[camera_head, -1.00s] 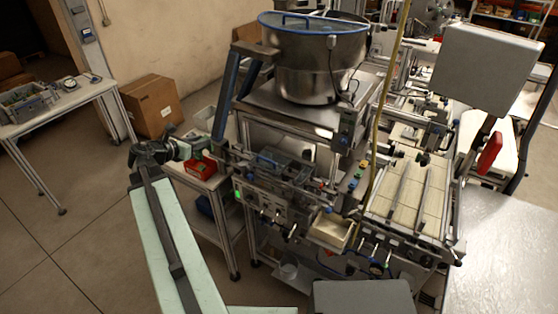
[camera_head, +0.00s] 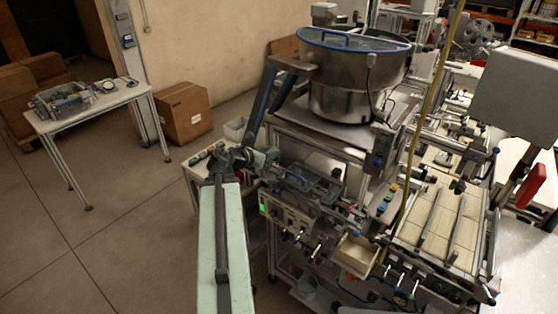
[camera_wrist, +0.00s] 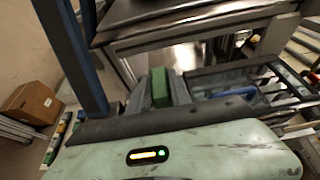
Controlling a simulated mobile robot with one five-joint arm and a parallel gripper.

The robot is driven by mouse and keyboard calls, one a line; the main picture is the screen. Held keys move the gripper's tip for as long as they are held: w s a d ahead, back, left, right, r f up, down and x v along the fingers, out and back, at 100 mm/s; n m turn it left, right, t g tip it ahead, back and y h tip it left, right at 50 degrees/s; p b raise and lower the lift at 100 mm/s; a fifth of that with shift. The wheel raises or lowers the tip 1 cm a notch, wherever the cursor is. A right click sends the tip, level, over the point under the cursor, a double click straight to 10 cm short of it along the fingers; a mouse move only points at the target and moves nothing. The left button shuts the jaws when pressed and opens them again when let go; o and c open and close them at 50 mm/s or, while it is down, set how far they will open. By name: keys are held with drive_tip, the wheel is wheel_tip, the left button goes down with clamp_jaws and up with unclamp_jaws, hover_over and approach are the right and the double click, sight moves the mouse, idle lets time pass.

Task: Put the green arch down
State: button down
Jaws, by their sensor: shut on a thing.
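The green arch (camera_wrist: 160,88) shows in the wrist view as a small green block just beyond the dark front edge of my wrist. My gripper (camera_wrist: 164,92) is shut on it, with a grey finger seen at its right side. In the head view my gripper (camera_head: 266,161) is at the end of my arm, over the left side of the machine near a small side table. The arch is too small and dark to make out clearly there, and its full shape is hidden.
The machine with a steel bowl (camera_head: 352,85) stands close at the right, its blue-grey post (camera_wrist: 72,55) near my wrist. A cardboard box (camera_head: 184,112) is on the floor behind left. A white table (camera_head: 100,103) with a grey crate stands at far left. Open floor lies between.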

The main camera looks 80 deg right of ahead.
sight(279, 159)
drive_tip(key=s+f+b, duration=0.1)
drive_tip(key=f+b, duration=0.1)
drive_tip(key=s+d+f+b, duration=0.1)
drive_tip(key=s+f+b, duration=0.1)
drive_tip(key=shift+s+f, duration=0.1)
drive_tip(key=shift+s, duration=0.05)
drive_tip(key=shift+r, duration=0.2)
drive_tip(key=shift+f+b, duration=0.35)
drive_tip(key=shift+f, duration=0.2)
drive_tip(key=shift+f, duration=0.1)
drive_tip(key=c, duration=1.2)
unclamp_jaws()
